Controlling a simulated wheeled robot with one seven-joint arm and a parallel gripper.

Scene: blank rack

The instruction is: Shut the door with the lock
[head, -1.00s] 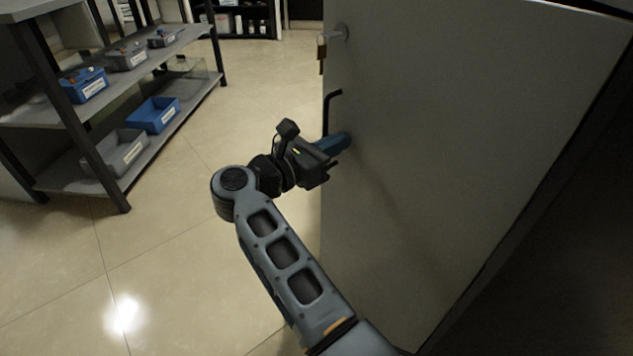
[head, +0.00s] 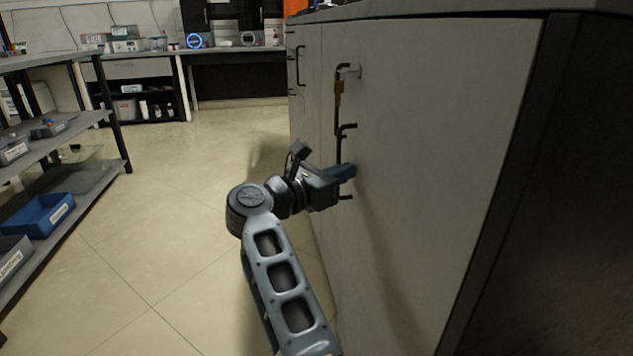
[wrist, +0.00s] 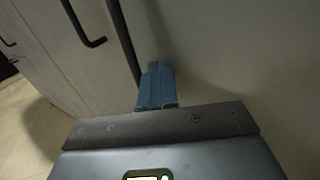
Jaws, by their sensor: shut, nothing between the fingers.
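The door (head: 430,130) is a large pale grey panel on the right of the head view, and it looks nearly flush with the cabinet front. A lock (head: 339,88), a small brass-coloured padlock, hangs by a metal fitting near the door's upper left edge. A black bar handle (head: 340,145) runs below it. My gripper (head: 350,170) is shut and empty, with its blue fingertips against or very close to the door beside the handle. In the wrist view the blue fingers (wrist: 157,85) are together in front of the door, next to the dark handle bar (wrist: 124,40).
A neighbouring cabinet front with a black handle (head: 300,65) lies beyond the door. A shelf rack (head: 60,125) with blue and grey bins stands at the left. A back bench (head: 235,55) stands against the wall. The tiled floor between is clear.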

